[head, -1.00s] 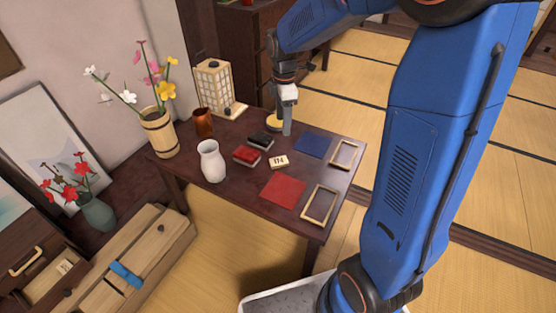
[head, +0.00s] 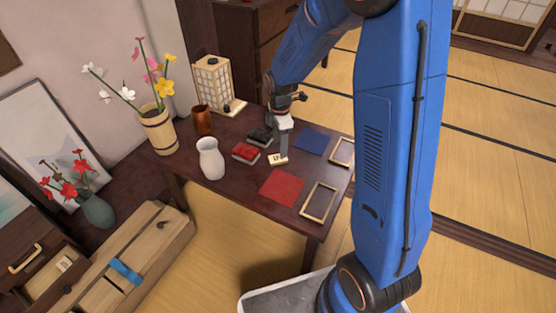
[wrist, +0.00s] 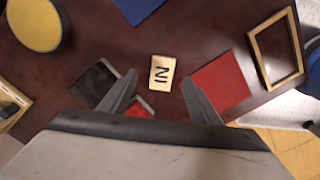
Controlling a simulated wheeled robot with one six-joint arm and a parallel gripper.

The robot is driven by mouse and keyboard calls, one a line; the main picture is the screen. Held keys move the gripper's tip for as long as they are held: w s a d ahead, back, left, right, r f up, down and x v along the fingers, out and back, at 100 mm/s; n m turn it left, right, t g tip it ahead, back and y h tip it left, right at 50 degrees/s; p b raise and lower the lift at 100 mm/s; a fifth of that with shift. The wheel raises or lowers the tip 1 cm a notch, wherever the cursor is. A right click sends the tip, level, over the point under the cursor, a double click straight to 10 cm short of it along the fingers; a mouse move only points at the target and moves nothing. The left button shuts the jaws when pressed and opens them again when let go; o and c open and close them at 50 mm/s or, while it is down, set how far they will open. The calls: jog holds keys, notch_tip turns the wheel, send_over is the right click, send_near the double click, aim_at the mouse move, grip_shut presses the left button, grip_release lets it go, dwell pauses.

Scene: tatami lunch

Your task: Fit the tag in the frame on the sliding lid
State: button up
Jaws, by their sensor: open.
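The small cream tag with dark characters (head: 277,160) lies flat on the dark table; it also shows in the wrist view (wrist: 161,73). My gripper (head: 284,154) is open and empty above the table at the tag. In the wrist view the tag appears between the tips of my two fingers (wrist: 160,78), with a gap on both sides. I cannot tell how high the fingertips are above it. A light wooden box (head: 150,245) with a dark knob and a blue strip (head: 125,271) stands low at the left. I cannot clearly make out a frame on its lid.
Near the tag are red (head: 282,190) and blue (head: 310,140) squares, a wooden frame (head: 319,202) and red and black cases (head: 246,152). A white vase (head: 211,160), brown cup (head: 203,120), flower pot (head: 158,130) and lantern (head: 213,82) stand further left.

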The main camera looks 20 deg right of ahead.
aim_at(279, 157)
jog(key=f, duration=0.4)
jog(key=shift+s+a+f, duration=0.2)
jog(key=shift+s+a, duration=0.05)
jog(key=shift+s, duration=0.05)
jog(key=shift+f, duration=0.55)
jog(key=shift+c, duration=0.6)
jog(key=c, duration=1.1)
